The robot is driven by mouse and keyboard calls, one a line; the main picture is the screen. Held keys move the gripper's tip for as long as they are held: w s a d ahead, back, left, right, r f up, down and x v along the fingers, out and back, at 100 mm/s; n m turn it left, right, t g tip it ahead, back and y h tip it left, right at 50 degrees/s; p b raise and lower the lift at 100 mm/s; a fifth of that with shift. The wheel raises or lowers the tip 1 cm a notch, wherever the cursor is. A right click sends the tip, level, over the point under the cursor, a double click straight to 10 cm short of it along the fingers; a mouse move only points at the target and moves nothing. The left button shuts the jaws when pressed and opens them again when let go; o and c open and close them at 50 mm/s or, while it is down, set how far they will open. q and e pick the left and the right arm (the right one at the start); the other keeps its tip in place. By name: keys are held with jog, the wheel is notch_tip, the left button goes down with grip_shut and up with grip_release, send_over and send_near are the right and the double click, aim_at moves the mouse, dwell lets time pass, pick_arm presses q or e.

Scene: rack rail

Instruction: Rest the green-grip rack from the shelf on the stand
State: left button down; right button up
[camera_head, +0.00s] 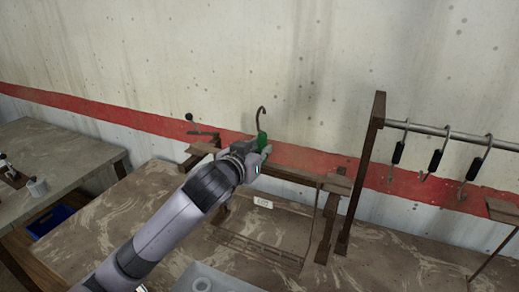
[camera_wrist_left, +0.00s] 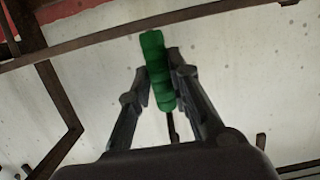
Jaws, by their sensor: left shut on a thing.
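My left gripper (camera_head: 258,152) is shut on the green grip (camera_head: 263,141), and a dark curved hook (camera_head: 261,113) rises above it. In the left wrist view the green grip (camera_wrist_left: 158,70) sits between the two fingers of my left gripper (camera_wrist_left: 166,78), with a thin dark rod running below it. The grip is over a low wooden stand (camera_head: 300,175) with a crossbar; I cannot tell whether it touches. What hangs from the grip is hidden behind my arm. My right gripper is not in view.
A wooden post (camera_head: 362,170) carries a metal rail (camera_head: 455,137) with several black-grip hooks (camera_head: 436,158) at the right. A small white label (camera_head: 263,203) and a thin wire frame (camera_head: 260,246) are below the stand. A grey tray (camera_head: 225,280) lies in front. Another table (camera_head: 60,150) stands left.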

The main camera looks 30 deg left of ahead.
pick_arm(q)
jog(key=shift+f, duration=0.15)
dwell(0.5)
jog(key=c, duration=1.4)
grip_release()
jog(key=shift+f, duration=0.1)
jog(key=shift+o, duration=0.3)
jog(key=shift+f, duration=0.1)
jog(key=shift+o, duration=1.1)
jog(key=shift+s, duration=0.15)
jog(key=p+v, duration=0.9)
jog(key=v, duration=0.1)
jog(key=shift+s+r, duration=0.25)
jog(key=shift+s, duration=0.1)
